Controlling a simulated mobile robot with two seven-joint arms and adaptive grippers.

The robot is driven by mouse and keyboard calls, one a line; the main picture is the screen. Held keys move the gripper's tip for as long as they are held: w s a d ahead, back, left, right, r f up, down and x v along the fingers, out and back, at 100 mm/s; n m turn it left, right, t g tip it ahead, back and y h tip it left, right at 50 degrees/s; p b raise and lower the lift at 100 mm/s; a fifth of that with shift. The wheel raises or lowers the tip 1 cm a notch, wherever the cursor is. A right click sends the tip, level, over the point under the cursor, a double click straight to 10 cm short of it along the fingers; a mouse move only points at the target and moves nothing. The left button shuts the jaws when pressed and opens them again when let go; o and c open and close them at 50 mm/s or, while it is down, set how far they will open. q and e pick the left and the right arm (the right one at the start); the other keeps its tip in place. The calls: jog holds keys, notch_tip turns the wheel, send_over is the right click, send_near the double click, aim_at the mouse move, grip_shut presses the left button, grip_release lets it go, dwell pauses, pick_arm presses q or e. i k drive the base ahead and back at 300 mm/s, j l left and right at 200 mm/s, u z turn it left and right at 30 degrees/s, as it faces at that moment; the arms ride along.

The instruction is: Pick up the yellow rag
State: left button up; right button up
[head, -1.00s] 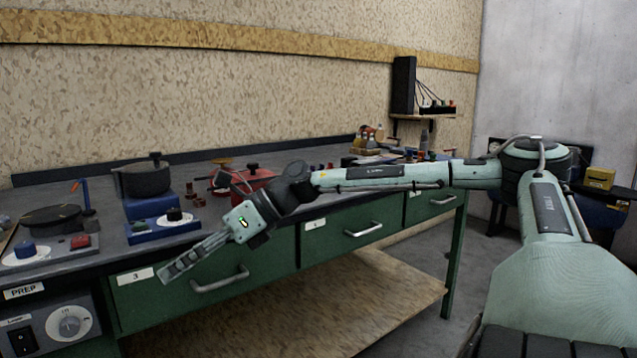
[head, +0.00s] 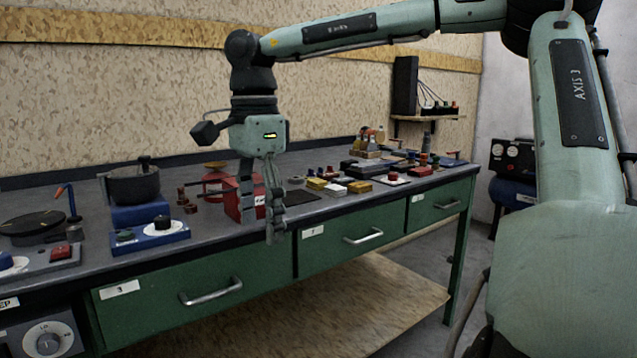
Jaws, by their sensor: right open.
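I cannot make out a yellow rag for certain. Small yellow items (head: 360,187) lie on the workbench top (head: 300,211), right of my right gripper, too small to tell if one is cloth. My right gripper (head: 268,225) hangs with its fingers pointing down at the bench's front edge, in front of a red object that it partly hides. It is open, with nothing seen held in it. My left gripper is out of view.
A dark pot (head: 134,186) stands on a blue base at the left of the bench. A blue unit (head: 160,232) sits before it. Several small items crowd the right half. Green drawers (head: 170,295) with handles line the front.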

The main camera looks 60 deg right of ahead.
aim_at(317, 184)
jog(key=i+l, duration=0.15)
jog(key=l, duration=0.25)
jog(key=i+l, duration=0.1)
jog(key=l, duration=0.3)
jog(key=i+l, duration=0.15)
jog(key=l, duration=0.3)
jog(key=i+l, duration=0.15)
jog(key=l, duration=0.25)
jog(key=i+l, duration=0.15)
jog(key=l, duration=0.25)
jog(key=i+l, duration=0.1)
jog(key=l, duration=0.3)
